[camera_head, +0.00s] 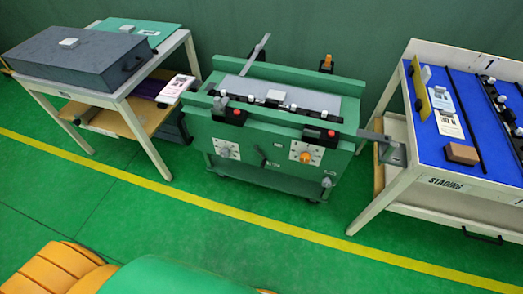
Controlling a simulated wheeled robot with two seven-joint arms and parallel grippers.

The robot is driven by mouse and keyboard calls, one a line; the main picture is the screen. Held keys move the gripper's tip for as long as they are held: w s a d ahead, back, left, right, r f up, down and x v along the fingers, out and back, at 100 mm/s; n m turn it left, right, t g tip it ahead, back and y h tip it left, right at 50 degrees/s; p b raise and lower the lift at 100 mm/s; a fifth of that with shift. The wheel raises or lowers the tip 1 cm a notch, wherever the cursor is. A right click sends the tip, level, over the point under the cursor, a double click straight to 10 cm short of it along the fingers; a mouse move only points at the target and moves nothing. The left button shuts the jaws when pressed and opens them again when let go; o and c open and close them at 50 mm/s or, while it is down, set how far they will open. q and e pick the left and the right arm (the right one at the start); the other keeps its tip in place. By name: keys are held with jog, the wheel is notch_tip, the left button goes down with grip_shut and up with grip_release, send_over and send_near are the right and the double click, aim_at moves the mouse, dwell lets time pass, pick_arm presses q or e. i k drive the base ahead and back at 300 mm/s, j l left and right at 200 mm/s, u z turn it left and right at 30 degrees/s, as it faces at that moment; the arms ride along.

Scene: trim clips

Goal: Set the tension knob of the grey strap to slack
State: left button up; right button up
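A green machine (260,175) stands in the middle, against the back wall. Its front has a white dial plate on the left with a grey knob (225,151). A second white dial plate on the right has an orange knob (305,157). A small dark lever (262,157) sits between the plates. The markings are too small to read, so I cannot tell either knob's setting. A light grey panel (325,101) lies in the machine's top; I cannot make out a strap for certain. Neither of my grippers is in view.
Two black blocks with red buttons sit on the machine's front edge. A white-framed table (185,38) with a dark grey case (80,57) stands left. A blue-topped staging table (445,170) stands right. A yellow floor line (250,217) crosses clear green floor before the machine.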

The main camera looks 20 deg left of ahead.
aim_at(224, 153)
jog(key=u, duration=1)
